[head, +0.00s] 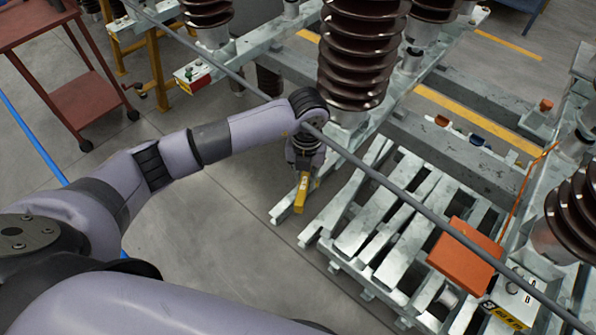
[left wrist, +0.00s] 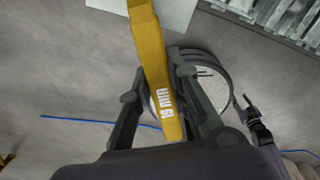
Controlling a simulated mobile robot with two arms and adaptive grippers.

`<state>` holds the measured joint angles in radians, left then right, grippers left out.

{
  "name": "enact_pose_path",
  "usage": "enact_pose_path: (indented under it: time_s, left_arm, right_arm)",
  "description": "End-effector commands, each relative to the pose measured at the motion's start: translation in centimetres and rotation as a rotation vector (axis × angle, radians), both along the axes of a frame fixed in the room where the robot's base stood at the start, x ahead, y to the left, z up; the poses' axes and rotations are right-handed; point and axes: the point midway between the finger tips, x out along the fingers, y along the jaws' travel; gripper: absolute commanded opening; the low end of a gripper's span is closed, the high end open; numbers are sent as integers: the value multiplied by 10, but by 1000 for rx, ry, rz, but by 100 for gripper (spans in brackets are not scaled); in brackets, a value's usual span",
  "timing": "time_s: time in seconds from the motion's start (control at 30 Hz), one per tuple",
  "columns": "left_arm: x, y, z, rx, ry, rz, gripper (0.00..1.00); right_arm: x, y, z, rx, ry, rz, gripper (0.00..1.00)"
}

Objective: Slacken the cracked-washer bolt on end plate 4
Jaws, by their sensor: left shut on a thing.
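My left gripper (head: 305,160) points down beside a tall brown ribbed insulator (head: 358,55), above the floor. It is shut on a yellow tool (head: 301,193) that hangs below it. In the left wrist view the yellow tool (left wrist: 152,60) stands between the two dark fingers of my left gripper (left wrist: 160,78) and carries white lettering. Its working end runs out of the top of that view. I cannot make out a plate marked 4, a bolt or a cracked washer. My right gripper is not in view.
A grey bar (head: 400,192) crosses the head view diagonally, close to my left arm. Slatted grey metalwork (head: 375,225) and an orange box (head: 466,250) lie to the right. A yellow label (head: 502,315) is at the lower right.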

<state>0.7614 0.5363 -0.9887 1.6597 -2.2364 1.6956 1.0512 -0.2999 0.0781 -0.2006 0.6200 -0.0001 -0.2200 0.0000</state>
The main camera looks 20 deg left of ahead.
Motion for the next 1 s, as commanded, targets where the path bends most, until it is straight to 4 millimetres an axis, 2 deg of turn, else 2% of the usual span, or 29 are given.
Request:
enact_pose_path:
  time_s: [0.27, 0.63, 0.9, 1.0]
  left_arm:
    - [1, -1, 2, -2, -2, 5, 0]
    - [1, 0, 23, -1, -1, 3, 0]
    - [0, 1, 22, 0, -1, -2, 0]
    - [1, 12, 20, 3, -4, -80, 0]
  right_arm:
    - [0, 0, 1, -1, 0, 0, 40]
    - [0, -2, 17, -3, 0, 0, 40]
    - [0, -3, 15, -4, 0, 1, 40]
    - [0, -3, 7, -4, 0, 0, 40]
